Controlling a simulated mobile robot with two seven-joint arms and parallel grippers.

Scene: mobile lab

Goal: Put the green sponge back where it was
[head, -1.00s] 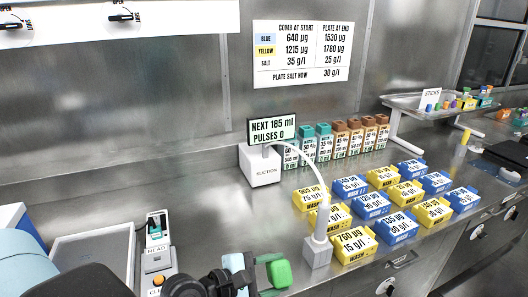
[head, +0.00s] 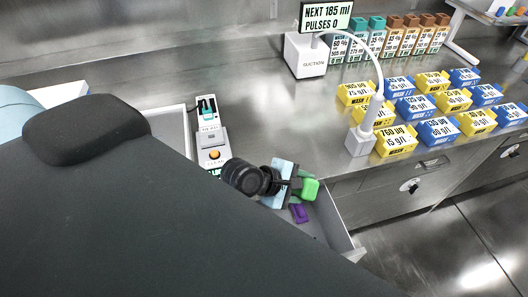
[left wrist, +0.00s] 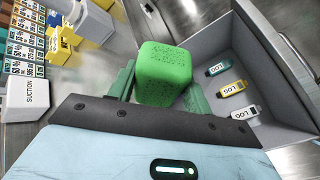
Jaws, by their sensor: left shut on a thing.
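The green sponge (head: 311,189) is a rounded bright green block. My left gripper (head: 300,187) is shut on it and holds it above an open drawer (head: 345,238) at the bench front. In the left wrist view the sponge (left wrist: 163,72) sits between the two green fingers, and the grey drawer (left wrist: 262,60) lies below and to the right. The part of the drawer under the sponge and gripper is hidden. My right gripper is not in view.
In the left wrist view, small sticks marked LOG lie in the drawer: teal (left wrist: 217,69), yellow (left wrist: 232,88) and white (left wrist: 245,112). A purple piece (head: 298,213) shows beside the gripper. Suction nozzle stand (head: 360,141) and yellow and blue blocks (head: 397,141) stand right on the bench.

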